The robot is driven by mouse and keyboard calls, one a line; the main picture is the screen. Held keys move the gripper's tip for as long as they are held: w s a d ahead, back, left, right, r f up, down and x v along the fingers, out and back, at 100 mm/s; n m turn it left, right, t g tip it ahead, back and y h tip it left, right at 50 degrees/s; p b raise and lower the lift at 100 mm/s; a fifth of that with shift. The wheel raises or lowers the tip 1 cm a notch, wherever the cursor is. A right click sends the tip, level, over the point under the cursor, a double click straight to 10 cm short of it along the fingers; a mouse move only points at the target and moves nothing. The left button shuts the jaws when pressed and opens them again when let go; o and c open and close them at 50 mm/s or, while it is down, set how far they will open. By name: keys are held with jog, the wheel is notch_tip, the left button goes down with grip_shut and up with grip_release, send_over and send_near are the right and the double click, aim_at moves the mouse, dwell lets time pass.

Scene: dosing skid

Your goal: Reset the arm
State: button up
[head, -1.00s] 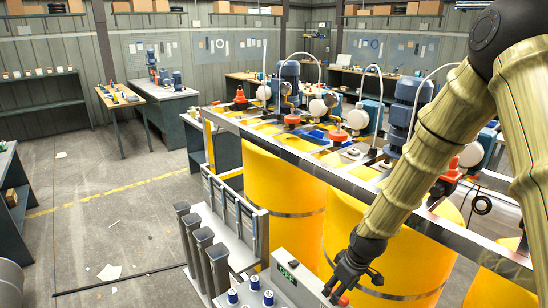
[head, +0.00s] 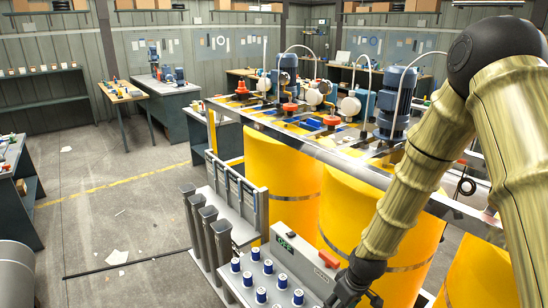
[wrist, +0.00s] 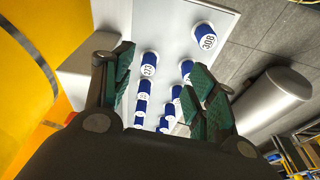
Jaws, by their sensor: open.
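Beyond the fingers are the blue pieces (wrist: 203,37) with white numbered tops, standing in rows on a pale surface. In the head view the fingertips are partly cut off by the frame's lower edge.
Large yellow tanks (head: 350,215) stand beside my arm under a metal frame with pumps (head: 394,100) and hoses. Grey upright holders (head: 215,238) stand left of the panel. A grey cylinder (wrist: 270,100) lies right in the wrist view. Open floor (head: 110,215) is at the left.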

jog(key=s+d+f+m+g+b, duration=0.1)
jog(key=s+f+b, duration=0.4)
jog(key=s+f, duration=0.9)
jog(key=s+d+f+m+h+b, duration=0.1)
jog(key=s+f+m+b, duration=0.3)
jog(key=s+f, duration=1)
jog(key=s+d+m, duration=0.1)
jog(key=s+m, duration=0.1)
jog(key=s, duration=0.3)
jog(key=shift+d+f+g+h+b, duration=0.2)
jog(key=shift+d+g+h+b, duration=0.1)
jog(key=shift+d+g+b, duration=0.1)
